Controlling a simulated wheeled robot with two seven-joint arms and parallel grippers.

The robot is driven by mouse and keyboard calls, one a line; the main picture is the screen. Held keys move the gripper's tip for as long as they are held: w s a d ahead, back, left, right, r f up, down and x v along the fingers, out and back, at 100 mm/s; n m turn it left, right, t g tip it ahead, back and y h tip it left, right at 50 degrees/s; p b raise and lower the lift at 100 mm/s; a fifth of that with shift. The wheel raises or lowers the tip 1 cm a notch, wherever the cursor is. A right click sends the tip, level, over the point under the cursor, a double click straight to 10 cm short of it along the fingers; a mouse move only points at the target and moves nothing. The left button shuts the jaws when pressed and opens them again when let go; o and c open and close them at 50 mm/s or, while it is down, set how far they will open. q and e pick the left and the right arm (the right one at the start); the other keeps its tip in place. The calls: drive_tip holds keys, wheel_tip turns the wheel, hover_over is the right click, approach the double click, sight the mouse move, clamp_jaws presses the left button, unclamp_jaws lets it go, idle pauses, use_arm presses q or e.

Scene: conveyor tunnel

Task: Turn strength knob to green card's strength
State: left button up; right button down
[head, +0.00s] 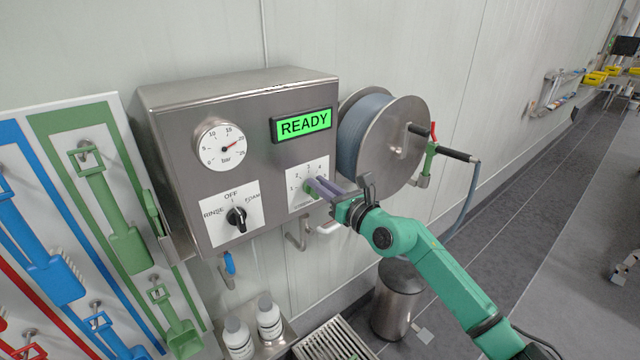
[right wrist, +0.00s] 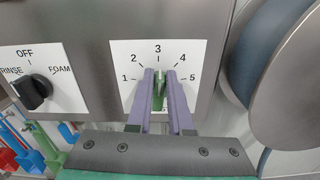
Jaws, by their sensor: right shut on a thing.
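The strength knob (right wrist: 158,88) is green and sits on a white dial plate (right wrist: 192,53) numbered 1 to 5. My right gripper (right wrist: 160,80) is shut on the knob, with one purple-grey finger on each side. The knob stands roughly upright, towards the 3; its tip is partly hidden by the fingers. In the head view the right gripper (head: 318,188) reaches the dial plate (head: 300,172) from the right and covers part of it. I cannot make out a green card with a strength in either view. My left gripper is not in view.
The steel control box (head: 180,130) carries a READY display (head: 303,124), a pressure gauge (head: 221,146) and a black selector (head: 237,216) turned towards OFF. A hose reel (head: 400,140) is close on the right. Tool boards hang left; bottles (head: 268,318) and a bin (head: 397,300) are below.

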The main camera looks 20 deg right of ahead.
drive_tip(key=shift+w+d+f+m+p, duration=0.15)
drive_tip(key=shift+m+p, duration=0.35)
drive_tip(key=shift+m, duration=0.6)
drive_tip(key=shift+d+f+m+p, duration=0.15)
drive_tip(key=shift+m+p, duration=0.3)
drive_tip(key=shift+m, duration=0.65)
drive_tip(key=shift+w+d+m+p, duration=0.15)
drive_tip(key=shift+m+p, duration=0.35)
drive_tip(key=shift+m, duration=0.6)
drive_tip(key=shift+d, duration=0.1)
drive_tip(key=c, duration=0.8)
unclamp_jaws()
drive_tip(key=shift+s, duration=0.1)
drive_tip(key=b+v, duration=0.3)
drive_tip(key=v, duration=1.1)
drive_tip(key=shift+s, duration=0.2)
